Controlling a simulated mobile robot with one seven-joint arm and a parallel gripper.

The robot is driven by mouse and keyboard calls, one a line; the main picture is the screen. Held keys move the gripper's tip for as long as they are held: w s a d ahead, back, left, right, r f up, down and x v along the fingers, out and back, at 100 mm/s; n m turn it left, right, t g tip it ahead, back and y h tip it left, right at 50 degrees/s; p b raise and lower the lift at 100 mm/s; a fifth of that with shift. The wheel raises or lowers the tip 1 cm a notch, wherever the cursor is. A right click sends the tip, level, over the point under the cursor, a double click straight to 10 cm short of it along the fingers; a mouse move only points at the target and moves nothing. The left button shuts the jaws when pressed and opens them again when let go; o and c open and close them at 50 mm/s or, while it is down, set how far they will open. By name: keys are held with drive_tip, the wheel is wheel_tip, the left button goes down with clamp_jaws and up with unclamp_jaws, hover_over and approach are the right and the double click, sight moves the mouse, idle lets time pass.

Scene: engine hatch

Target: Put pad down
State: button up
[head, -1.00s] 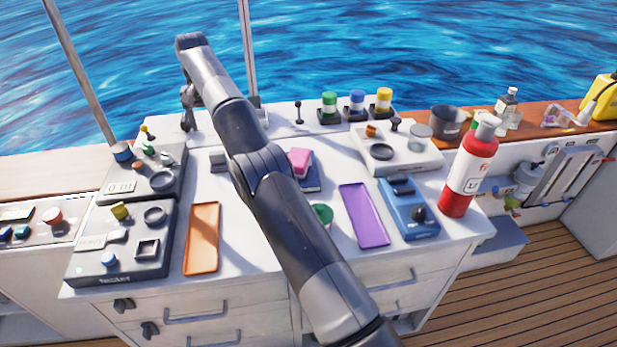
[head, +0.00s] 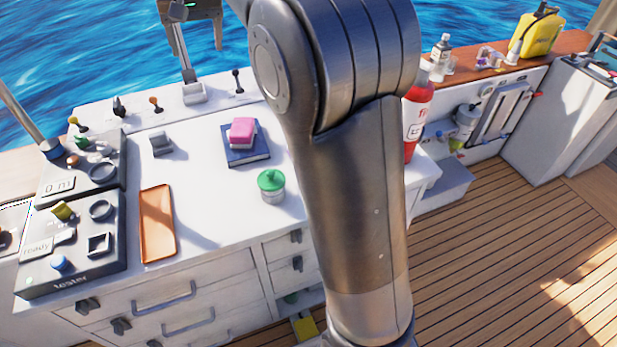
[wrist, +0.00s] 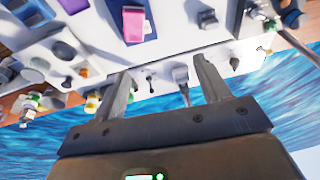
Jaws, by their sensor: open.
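A pink pad-like block (head: 242,132) lies on a dark blue book (head: 247,157) on the white worktop. In the wrist view the pink block (wrist: 134,22) shows at the top, beyond my fingers, with the book (wrist: 151,20) partly visible under it. My gripper (head: 196,48) is open and empty, at the top of the head view, above the worktop's far edge. Its two separated fingers also show in the wrist view (wrist: 160,78), with only the background between them. It is well apart from the pink block and the book.
An orange tray (head: 157,225) lies empty beside the tester box (head: 68,245). A green-lidded jar (head: 271,186) stands near the worktop's front edge. Levers (head: 193,94) stand along the back. My arm hides the worktop's right part; a red bottle (head: 416,120) shows beyond it.

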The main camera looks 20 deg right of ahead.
drive_tip(key=s+d+f+t, duration=0.1)
drive_tip(key=s+d, duration=0.3)
drive_tip(key=s, duration=0.5)
drive_tip(key=s+d+f+t, duration=0.1)
drive_tip(key=s+d, duration=0.2)
drive_tip(key=s, duration=0.7)
drive_tip(key=s+d+f, duration=0.3)
drive_tip(key=s+f, duration=0.7)
drive_tip(key=s, duration=0.4)
drive_tip(key=shift+s+d+f+t+h, duration=0.25)
drive_tip(key=shift+f+t+h, duration=0.05)
drive_tip(key=shift+f+t, duration=0.1)
